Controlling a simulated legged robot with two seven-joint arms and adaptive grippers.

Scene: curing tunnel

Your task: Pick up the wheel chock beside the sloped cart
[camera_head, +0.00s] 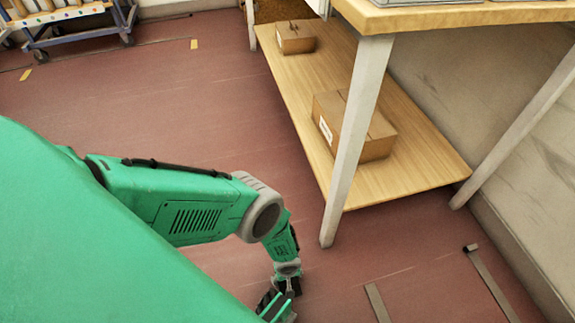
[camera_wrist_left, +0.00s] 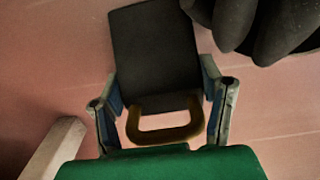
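The wheel chock (camera_wrist_left: 155,50) is a dark, flat-faced block with a yellow-brown handle (camera_wrist_left: 165,135) at its near end, seen in the left wrist view. My left gripper (camera_wrist_left: 162,82) has one blue-lined finger on each side of the chock. Both fingers appear to meet its sides with no clear gap, and the handle lies between the fingers and the green palm. In the head view my left gripper (camera_head: 284,290) is low at the bottom edge, and the chock is not clear there. My right gripper is not in view.
A wooden table's pale leg (camera_head: 345,150) stands just beyond the left arm. Its lower shelf (camera_head: 390,188) holds two cardboard boxes (camera_head: 296,36). A blue cart (camera_head: 75,38) is at the far left. Dark rounded shapes (camera_wrist_left: 260,25) lie beside the chock. Red floor is open behind.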

